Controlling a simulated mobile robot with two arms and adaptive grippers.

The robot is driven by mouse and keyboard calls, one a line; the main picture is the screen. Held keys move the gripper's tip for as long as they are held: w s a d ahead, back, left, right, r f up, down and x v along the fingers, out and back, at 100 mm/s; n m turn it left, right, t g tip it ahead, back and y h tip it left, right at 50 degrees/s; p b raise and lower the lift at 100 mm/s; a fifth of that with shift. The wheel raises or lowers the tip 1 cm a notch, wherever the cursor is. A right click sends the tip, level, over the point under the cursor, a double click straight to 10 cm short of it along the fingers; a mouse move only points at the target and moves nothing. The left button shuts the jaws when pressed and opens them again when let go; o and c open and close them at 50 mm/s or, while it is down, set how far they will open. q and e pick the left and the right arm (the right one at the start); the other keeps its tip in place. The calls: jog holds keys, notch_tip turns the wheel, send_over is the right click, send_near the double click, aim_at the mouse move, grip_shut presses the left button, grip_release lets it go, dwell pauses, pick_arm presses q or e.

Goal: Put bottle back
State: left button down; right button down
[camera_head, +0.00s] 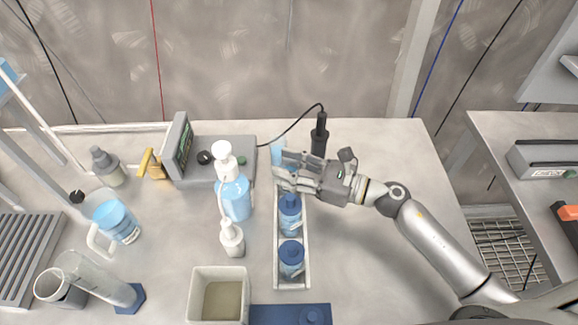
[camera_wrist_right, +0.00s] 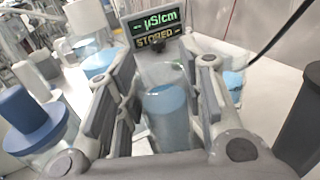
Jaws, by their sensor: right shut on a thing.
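My right gripper (camera_head: 284,172) reaches in from the right, over the far end of a narrow light rack (camera_head: 277,270). It is shut on a light-blue bottle (camera_head: 278,151). In the right wrist view this bottle (camera_wrist_right: 168,112) stands between the fingers, with a clear upper part and blue lower part. Its base is hidden in the head view, so I cannot tell whether it rests in the rack. Two dark-capped blue bottles, a middle one (camera_head: 290,215) and a near one (camera_head: 291,260), stand in the rack. My left gripper is not in view.
A grey meter (camera_head: 215,160) with a black probe (camera_head: 319,135) stands behind. A blue pump bottle (camera_head: 234,198) and white dropper bottle (camera_head: 231,240) are left of the rack. The bench right of the rack is clear.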

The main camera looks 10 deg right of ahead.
jog(key=c, duration=1.4)
grip_release()
jog(key=shift+f, duration=0.15)
jog(key=o, duration=0.5)
jog(key=shift+c, duration=0.2)
jog(key=shift+d+r, duration=0.1)
jog(key=shift+r, duration=0.1)
jog(key=b+v, duration=0.3)
jog(key=v, duration=0.9)
